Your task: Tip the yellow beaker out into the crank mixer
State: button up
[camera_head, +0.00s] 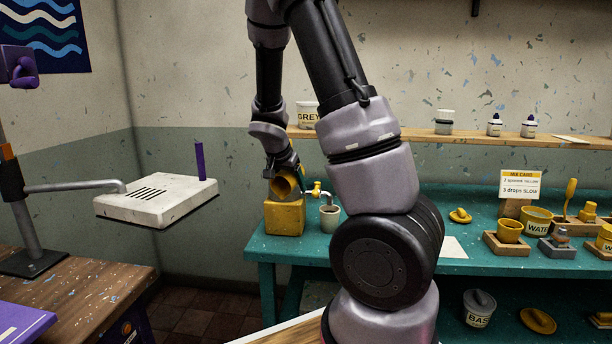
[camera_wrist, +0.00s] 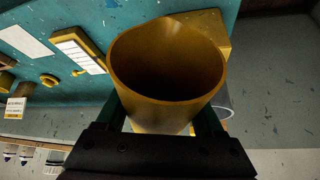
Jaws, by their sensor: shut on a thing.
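The yellow beaker (camera_head: 284,184) is in my gripper (camera_head: 281,163), above and against the view of a yellow block (camera_head: 284,218) on the teal table. It looks tilted, its mouth turned toward the head camera. In the wrist view my gripper (camera_wrist: 165,122) is shut on the beaker (camera_wrist: 168,62), a finger on each side. Its inside is dark, so I cannot tell what it holds. Part of a grey, round-edged thing (camera_wrist: 223,103) shows behind it. I cannot clearly identify the crank mixer; my arm hides part of the table.
Yellow pots, including one in a wooden holder (camera_head: 509,231), and a mix card (camera_head: 519,184) stand at the right. A shelf (camera_head: 470,138) with jars runs behind.

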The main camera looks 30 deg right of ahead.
jog(key=w+a+f+n+t+y, duration=0.2)
jog(key=w+a+f+n+y, duration=0.3)
jog(key=n, duration=0.5)
jog(key=shift+a+f, duration=0.65)
jog(key=shift+a, duration=0.45)
